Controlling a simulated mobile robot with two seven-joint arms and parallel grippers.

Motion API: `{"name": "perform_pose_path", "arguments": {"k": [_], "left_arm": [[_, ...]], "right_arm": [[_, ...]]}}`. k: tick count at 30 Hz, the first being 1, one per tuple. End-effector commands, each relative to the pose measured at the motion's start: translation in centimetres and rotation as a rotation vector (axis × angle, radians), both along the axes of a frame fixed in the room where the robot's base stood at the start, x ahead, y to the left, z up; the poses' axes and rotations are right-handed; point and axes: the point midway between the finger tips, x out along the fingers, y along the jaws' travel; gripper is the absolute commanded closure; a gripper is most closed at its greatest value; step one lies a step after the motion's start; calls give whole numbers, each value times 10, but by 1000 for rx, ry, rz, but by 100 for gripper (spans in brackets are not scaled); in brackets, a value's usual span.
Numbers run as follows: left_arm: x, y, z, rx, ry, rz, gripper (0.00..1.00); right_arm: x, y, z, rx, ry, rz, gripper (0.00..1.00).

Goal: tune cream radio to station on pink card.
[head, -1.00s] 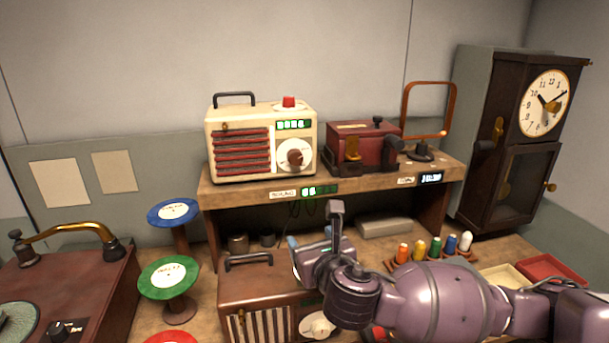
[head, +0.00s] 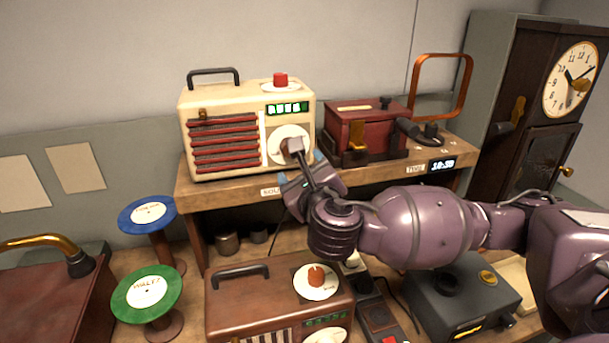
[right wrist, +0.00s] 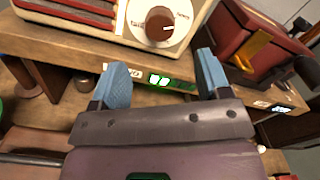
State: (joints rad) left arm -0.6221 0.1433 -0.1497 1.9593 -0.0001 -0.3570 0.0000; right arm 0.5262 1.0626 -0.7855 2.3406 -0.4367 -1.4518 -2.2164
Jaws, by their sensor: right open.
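The cream radio (head: 225,145) stands on the raised shelf. It has red grille slats, a lit green display (head: 287,108) whose letters I cannot read surely, and a red button (head: 280,79) on top. Its brown tuning knob (right wrist: 169,24) sits on a white dial, and the arm partly covers that dial in the head view (head: 276,140). My right gripper (head: 300,168) is open and empty, just in front of and below the dial. In the right wrist view its blue fingertips (right wrist: 162,64) are spread below the knob, apart from it. I see no pink card and no left gripper.
A dark red device (head: 366,130) with a lever stands close right of the radio. A brown radio (head: 235,308) with an orange knob and a grey box (head: 462,295) are below. Green (head: 147,292) and blue (head: 147,213) stands are left.

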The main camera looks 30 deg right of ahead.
Motion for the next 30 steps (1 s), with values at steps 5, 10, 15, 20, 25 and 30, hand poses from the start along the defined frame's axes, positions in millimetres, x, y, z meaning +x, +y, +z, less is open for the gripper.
{"name": "perform_pose_path", "arguments": {"k": [5,10,15,20,25,30], "left_arm": [[5,-1,-1,0,-12,-2,57],[10,-2,2,0,-29,-5,57],[11,-2,-2,0,-31,-5,57],[12,-2,-10,-1,-30,-5,57],[14,-3,-16,-2,-34,-6,57],[16,-4,-18,-2,-36,-8,57]], "right_arm": [[15,-4,0,1,-2,0,30],[28,-7,-1,1,-2,0,30],[41,-11,-1,2,-1,-1,30],[54,-14,-2,2,-1,-1,30],[67,-18,-2,2,-1,-2,30],[75,-19,-1,2,1,0,30]]}}
